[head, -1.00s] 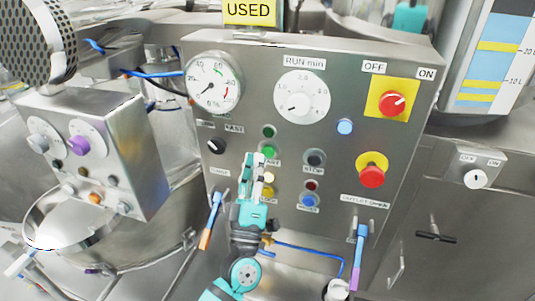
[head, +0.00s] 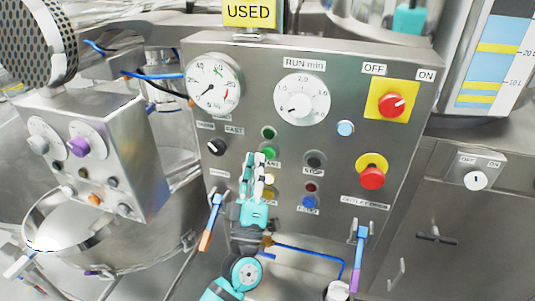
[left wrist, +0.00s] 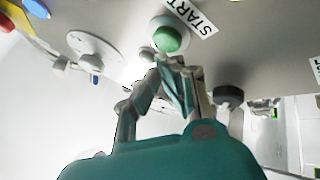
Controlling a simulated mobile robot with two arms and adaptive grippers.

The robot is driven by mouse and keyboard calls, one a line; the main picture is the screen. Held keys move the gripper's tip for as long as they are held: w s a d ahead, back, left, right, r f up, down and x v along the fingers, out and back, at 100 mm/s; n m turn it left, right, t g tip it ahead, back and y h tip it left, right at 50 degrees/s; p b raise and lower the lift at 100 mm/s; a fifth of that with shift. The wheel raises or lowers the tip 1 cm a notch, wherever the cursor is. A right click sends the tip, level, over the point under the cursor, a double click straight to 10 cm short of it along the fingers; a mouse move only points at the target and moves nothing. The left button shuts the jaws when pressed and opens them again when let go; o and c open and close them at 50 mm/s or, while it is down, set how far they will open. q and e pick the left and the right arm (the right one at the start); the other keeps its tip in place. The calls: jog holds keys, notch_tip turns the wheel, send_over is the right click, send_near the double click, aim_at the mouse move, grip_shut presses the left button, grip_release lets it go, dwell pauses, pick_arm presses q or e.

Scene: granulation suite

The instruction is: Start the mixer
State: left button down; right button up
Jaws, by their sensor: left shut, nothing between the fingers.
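The mixer's control panel (head: 330,175) is an upright grey steel plate in the middle of the head view. Its green start button (head: 269,153) is left of centre. The left wrist view shows this button (left wrist: 167,39) as a green cap in a pale ring, beside a START label (left wrist: 190,14). My left gripper (head: 259,158) is shut and empty, its tips just below and left of the button. In the left wrist view its fingertips (left wrist: 168,62) are close at the button's near edge; I cannot tell whether they touch. The right gripper is out of view.
A dark stop button (head: 314,160) is right of the start button. A red stop knob on yellow (head: 372,176) and a red OFF/ON switch (head: 393,105) are farther right. A dial (head: 302,98) and gauge (head: 214,84) are above. Levers (head: 212,222) hang at the panel's lower edge.

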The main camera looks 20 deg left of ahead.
pick_arm(q)
jog(key=shift+w, duration=0.1)
dwell(0.5)
jog(key=shift+w, duration=0.35)
jog(key=shift+w, duration=0.4)
dwell(0.6)
jog(key=shift+s, duration=0.9)
jog(key=s+p, duration=0.1)
jog(key=s, duration=0.4)
dwell(0.3)
